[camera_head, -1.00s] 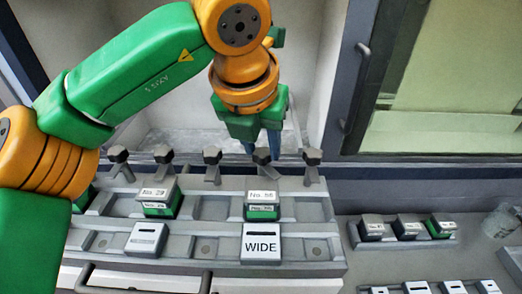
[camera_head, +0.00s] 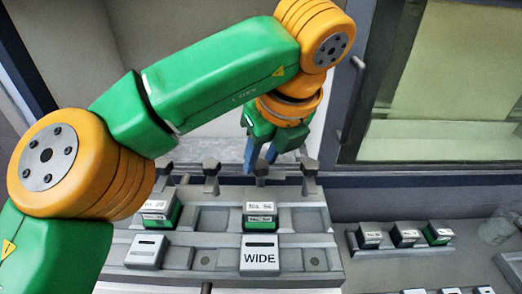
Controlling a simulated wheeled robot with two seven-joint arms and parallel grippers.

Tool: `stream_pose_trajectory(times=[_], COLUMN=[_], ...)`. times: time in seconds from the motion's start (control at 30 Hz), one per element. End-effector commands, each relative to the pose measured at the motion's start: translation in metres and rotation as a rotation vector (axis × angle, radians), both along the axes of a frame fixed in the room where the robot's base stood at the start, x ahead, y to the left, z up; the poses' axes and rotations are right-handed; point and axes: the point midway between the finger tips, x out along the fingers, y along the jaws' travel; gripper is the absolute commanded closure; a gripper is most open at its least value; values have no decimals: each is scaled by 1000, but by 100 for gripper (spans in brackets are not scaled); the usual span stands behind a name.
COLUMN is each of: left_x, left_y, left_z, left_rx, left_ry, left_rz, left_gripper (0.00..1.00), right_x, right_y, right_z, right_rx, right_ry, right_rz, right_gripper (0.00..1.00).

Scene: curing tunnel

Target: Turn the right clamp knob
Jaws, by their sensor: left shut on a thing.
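A row of dark clamp knobs runs along the back of the grey fixture (camera_head: 205,258). My left gripper (camera_head: 261,160) reaches down over the clamp knob (camera_head: 261,169) behind the block marked No. 56 (camera_head: 260,212). Its two blue-grey fingers stand on either side of that knob's head and are shut on it. The fingers partly cover the knob. Another knob (camera_head: 310,165) stands just right of the gripper, and one (camera_head: 211,168) stands to its left, both apart from it. My right gripper is not in view.
A block marked WIDE (camera_head: 260,256) and a plain slotted block (camera_head: 146,251) sit at the fixture's front. A second green-sided block (camera_head: 158,210) is at the left. A small rack of blocks (camera_head: 405,236) lies right. A dark window frame (camera_head: 345,120) rises behind the knobs.

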Motion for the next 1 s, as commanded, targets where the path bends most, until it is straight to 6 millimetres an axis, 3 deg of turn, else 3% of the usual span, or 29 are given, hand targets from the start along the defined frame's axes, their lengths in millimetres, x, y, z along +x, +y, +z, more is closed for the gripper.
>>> stream_pose_trajectory(times=[0.8, 0.83, 0.93, 1.0], left_x=[0, 0, 0, 0], left_y=[-1, -1, -1, -1], left_z=[-1, -1, -1, -1], left_rx=[0, 0, 0, 0], left_ry=[2, 2, 2, 2], left_rz=[105, 105, 105, 105], left_gripper=[100, 56, 31, 31], right_x=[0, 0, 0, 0], right_y=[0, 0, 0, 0], right_z=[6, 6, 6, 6], right_rx=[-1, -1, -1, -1], right_ry=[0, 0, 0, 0], right_rz=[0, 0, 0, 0], right_gripper=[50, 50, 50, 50])
